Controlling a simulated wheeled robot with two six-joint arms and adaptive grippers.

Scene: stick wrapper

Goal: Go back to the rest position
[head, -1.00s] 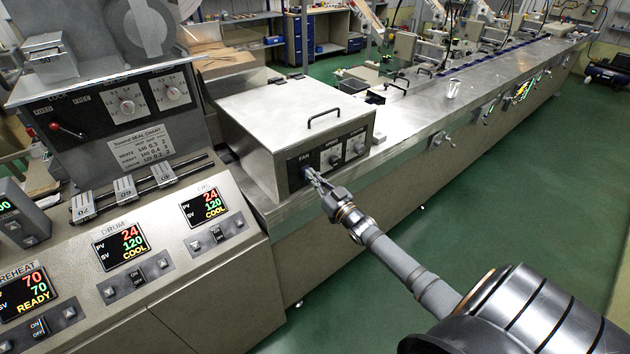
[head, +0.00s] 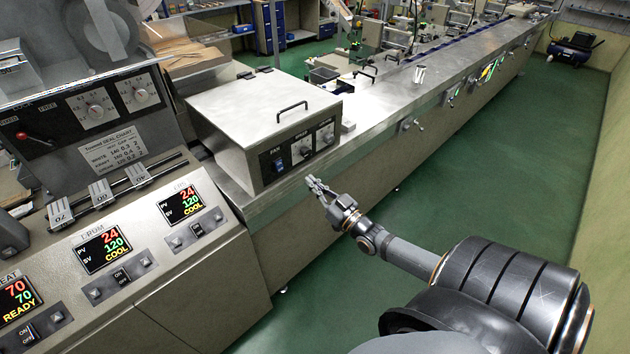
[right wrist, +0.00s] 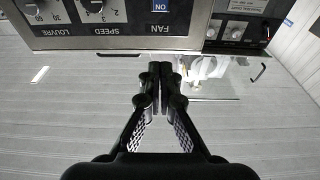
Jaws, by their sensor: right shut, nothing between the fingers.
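My right gripper (head: 312,183) is in the head view, in front of the metal box with the FAN switch and knobs (head: 282,130), a little apart from its panel and near the machine's front edge. Its fingers are together and hold nothing. In the right wrist view the closed fingers (right wrist: 160,75) point toward the panel, where the FAN switch (right wrist: 160,6), the SPEED knob (right wrist: 95,5) and the LOUVRE knob (right wrist: 35,8) show upside down. My left gripper is not in view.
A control console (head: 130,265) with temperature displays stands at the left. The green floor (head: 480,180) right of the bench is clear.

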